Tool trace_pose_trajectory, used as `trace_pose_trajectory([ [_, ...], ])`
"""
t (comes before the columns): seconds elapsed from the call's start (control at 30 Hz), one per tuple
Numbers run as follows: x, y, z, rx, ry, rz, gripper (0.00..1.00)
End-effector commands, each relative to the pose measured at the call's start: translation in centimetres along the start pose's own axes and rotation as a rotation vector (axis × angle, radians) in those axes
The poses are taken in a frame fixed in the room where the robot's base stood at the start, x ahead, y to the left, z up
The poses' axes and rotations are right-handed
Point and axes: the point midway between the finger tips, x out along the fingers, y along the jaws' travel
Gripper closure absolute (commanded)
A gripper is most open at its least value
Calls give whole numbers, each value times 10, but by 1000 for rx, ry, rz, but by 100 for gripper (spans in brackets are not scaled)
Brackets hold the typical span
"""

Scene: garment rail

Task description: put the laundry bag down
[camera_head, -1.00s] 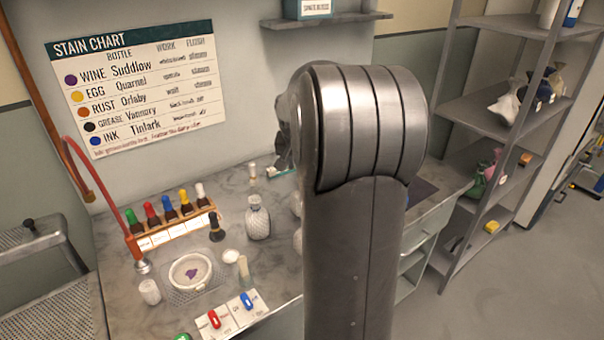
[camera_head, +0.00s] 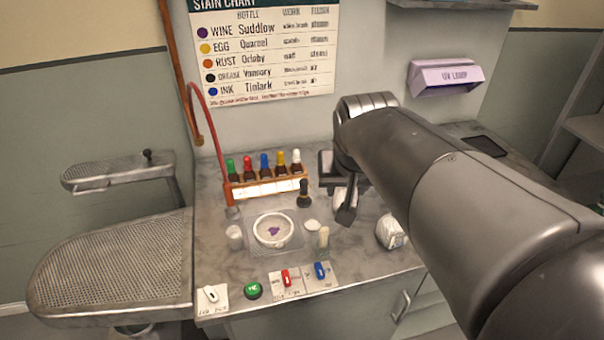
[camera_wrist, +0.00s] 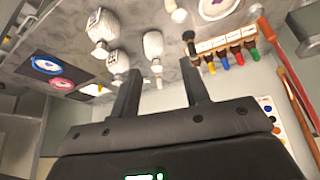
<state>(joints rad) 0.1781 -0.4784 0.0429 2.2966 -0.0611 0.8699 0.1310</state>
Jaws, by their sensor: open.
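I cannot pick out a laundry bag for sure in the views now. My gripper (camera_wrist: 160,76) is open in the wrist view, and no bag hangs from it or lies between its fingers. In the head view my gripper (camera_head: 338,190) is low over the marble counter (camera_head: 215,265), behind a white rounded item (camera_head: 390,232) that I cannot identify for certain. The wrist view shows several whitish textured bottles (camera_wrist: 153,45) just beyond the fingers. One small bottle appears in the gap between the fingertips; I cannot tell how far beyond them it is.
A rack of coloured dropper bottles (camera_head: 268,185) stands at the back of the counter. A white bowl (camera_head: 273,230) with a purple stain sits before it. Coloured switches (camera_head: 287,280) line the front edge. A perforated metal board (camera_head: 115,265) is at left, a lilac box (camera_head: 445,77) on the wall.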

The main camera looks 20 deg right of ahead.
Motion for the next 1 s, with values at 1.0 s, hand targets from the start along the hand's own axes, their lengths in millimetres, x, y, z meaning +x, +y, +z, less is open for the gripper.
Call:
trace_pose_trajectory([
  [1.0, -19, -31, 97, -206, 36, -130, 42],
])
